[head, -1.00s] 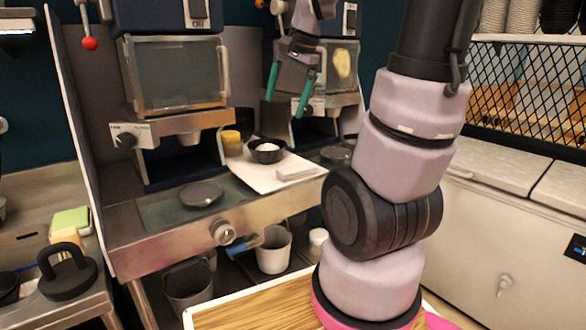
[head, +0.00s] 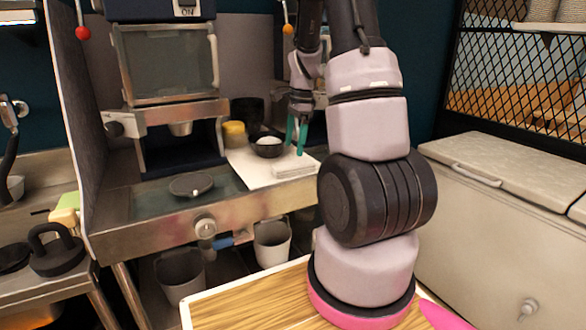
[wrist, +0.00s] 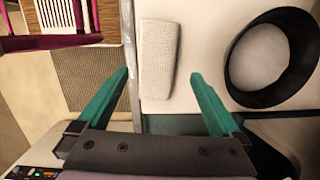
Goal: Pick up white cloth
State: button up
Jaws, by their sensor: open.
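The white cloth (head: 295,169) is a small folded, textured block on the white board (head: 250,178) on the metal counter. In the wrist view the cloth (wrist: 160,50) lies lengthwise ahead of my gripper, between the lines of its two fingers. My gripper (head: 296,150) points down with green fingers and is open and empty. In the wrist view my gripper (wrist: 160,75) shows its fingertips spread wider than the cloth. In the head view it hangs above the board near the cloth; the exact height gap is unclear.
A dark round plate (head: 191,186) lies left. The counter's front edge is near the cloth.

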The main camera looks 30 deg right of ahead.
aim_at(293, 162)
jog(key=shift+s+a+f, duration=0.15)
jog(key=shift+f, duration=2.55)
jog(key=c, duration=1.3)
